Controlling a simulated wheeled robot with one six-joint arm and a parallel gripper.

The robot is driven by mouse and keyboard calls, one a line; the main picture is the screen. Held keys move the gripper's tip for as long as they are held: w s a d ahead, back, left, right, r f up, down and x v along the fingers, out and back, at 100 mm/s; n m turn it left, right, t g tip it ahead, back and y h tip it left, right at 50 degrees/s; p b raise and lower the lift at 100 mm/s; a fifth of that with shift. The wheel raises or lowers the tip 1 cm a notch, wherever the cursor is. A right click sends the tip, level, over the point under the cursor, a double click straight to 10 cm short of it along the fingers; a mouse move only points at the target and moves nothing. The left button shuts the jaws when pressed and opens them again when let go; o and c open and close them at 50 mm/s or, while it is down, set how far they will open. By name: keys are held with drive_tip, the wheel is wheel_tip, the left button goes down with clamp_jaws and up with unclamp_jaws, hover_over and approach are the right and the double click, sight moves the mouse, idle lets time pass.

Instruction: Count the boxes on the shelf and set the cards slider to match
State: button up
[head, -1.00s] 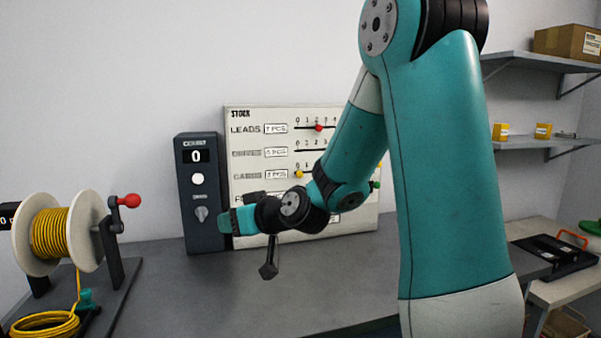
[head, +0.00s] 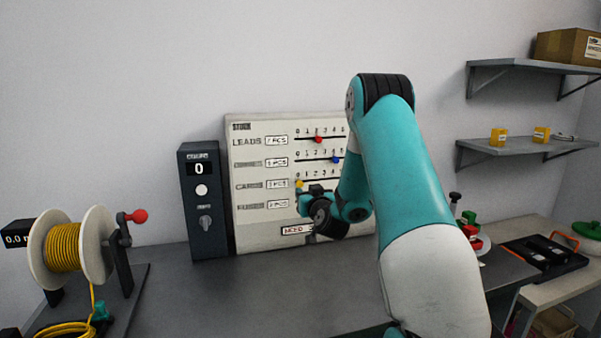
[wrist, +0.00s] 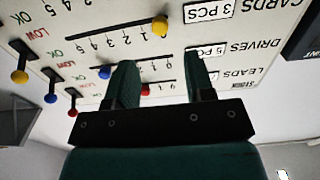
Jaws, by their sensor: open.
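The white stock board (head: 262,128) stands at the back of the bench, with rows for leads, drives, cards and one more. The yellow cards slider knob (head: 299,183) sits at the 0 end of its scale; it also shows in the wrist view (wrist: 160,25), beside the "3 PCS" label. My gripper (wrist: 160,75) is open and empty, its fingers pointing at the board just short of the yellow knob. In the head view my gripper is partly hidden by my wrist.
A cardboard box (head: 566,46) is on the upper shelf (head: 530,66). A dark counter unit (head: 203,200) reading 0 stands left of the board. A yellow cable reel (head: 62,248) is at left. Red (wrist: 145,90) and blue (wrist: 105,72) knobs are near my fingers.

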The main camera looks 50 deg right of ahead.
sight(300, 184)
drive_tip(key=p+x, duration=0.4)
drive_tip(key=x, duration=0.3)
drive_tip(key=shift+w+r, duration=0.15)
drive_tip(key=shift+w, duration=0.1)
drive_tip(key=shift+w+d, duration=0.4)
drive_tip(key=shift+w, duration=0.15)
clamp_jaws()
